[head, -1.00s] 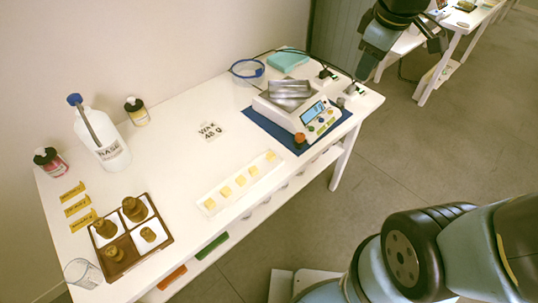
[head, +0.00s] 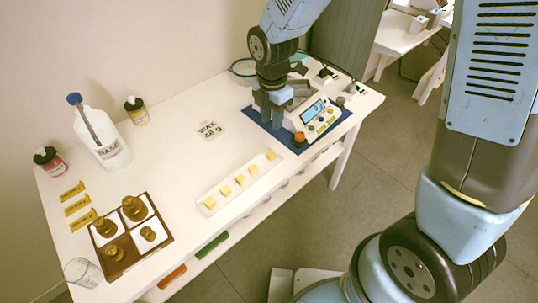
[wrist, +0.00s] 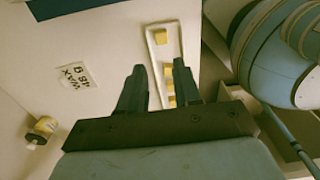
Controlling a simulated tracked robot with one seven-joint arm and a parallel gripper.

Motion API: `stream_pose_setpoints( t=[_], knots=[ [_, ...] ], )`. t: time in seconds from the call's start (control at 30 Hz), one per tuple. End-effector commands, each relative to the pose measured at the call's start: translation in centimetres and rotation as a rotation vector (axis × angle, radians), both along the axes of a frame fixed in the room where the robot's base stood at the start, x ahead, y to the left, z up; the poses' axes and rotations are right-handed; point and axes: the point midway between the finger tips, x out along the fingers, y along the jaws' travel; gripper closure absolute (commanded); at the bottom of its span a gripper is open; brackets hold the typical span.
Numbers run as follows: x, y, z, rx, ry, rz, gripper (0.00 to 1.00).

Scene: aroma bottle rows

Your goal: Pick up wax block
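Several small yellow wax blocks stand in a row in a long white tray (head: 222,205) near the table's front edge; the rightmost wax block (head: 270,156) is nearest my gripper in the head view. My gripper (head: 271,122) points down beside the scale's left side, above or in front of the blue mat; its exact height is unclear. In the wrist view its two fingers (wrist: 159,72) are apart with nothing held. A wax block (wrist: 168,70) and the tray (wrist: 155,85) show beyond the gap between them, and the right finger partly hides the row.
A wax label card (head: 210,132) lies mid-table. Tabletop between is clear.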

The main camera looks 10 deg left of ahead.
Motion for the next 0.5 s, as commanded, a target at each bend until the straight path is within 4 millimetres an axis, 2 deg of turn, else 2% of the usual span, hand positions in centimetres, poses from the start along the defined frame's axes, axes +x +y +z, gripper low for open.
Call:
stream_pose_setpoints(
  t=[0.5],
  knots=[
    [-0.1, 0.0, -7.3, -0.001, 0.002, 0.001, 0.67]
  ],
)
